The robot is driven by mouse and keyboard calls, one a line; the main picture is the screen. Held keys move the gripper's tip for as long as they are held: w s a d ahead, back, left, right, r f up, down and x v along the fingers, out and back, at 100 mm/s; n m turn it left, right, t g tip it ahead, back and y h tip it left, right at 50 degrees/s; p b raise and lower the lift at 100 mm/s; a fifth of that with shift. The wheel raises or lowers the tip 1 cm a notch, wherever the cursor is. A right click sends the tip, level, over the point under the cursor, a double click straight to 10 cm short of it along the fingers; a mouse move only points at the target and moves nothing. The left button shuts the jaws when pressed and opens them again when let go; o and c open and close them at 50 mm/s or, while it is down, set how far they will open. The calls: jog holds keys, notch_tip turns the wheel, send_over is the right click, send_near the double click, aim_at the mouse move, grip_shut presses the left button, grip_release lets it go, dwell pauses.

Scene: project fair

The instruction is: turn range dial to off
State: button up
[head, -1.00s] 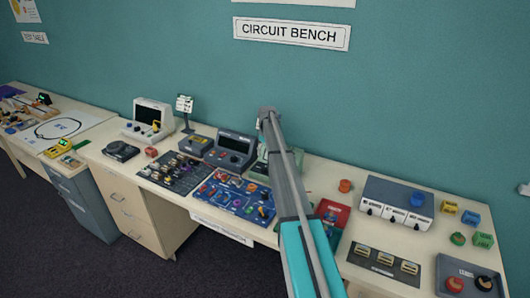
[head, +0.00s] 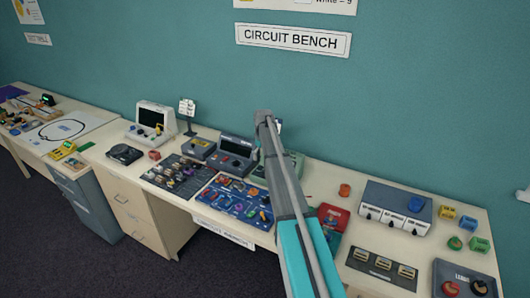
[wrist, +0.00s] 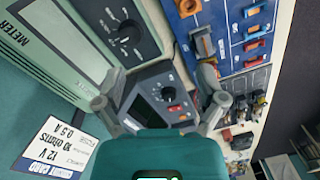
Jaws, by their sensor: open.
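In the wrist view a pale green box labelled METER (wrist: 62,62) lies at the upper left. A dark round dial (wrist: 131,32) sits on its dark panel with small markings around it; its exact setting is too small to read. My gripper (wrist: 162,82) is open and empty, its two grey fingers spread over a grey device with a screen (wrist: 150,108), down and right of the dial. The fingers are apart from the dial. In the head view the meter (head: 296,167) is mostly hidden behind my arm, and my gripper is hidden too.
A blue circuit board (head: 235,199) with several coloured parts lies in front of the grey device. A red box (head: 333,216) stands right of my arm. A white-fronted grey box (head: 397,207) stands farther right. A printed card (wrist: 66,148) shows beside the meter.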

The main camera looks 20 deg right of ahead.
jog(key=s+a+f+m+b, duration=0.1)
jog(key=s+a+f+b, duration=0.1)
jog(key=s+a, duration=1.4)
jog(key=s+f, duration=0.1)
jog(key=s, duration=0.3)
jog(key=shift+m+b, duration=0.4)
jog(key=s+a+f+b, duration=0.1)
jog(key=s+a, duration=0.3)
jog(key=s, duration=0.5)
jog(key=s+a+f+m+b, duration=0.1)
jog(key=s+a, duration=0.3)
jog(key=s, duration=0.5)
jog(key=shift+h, duration=0.3)
jog(key=shift+f, duration=0.1)
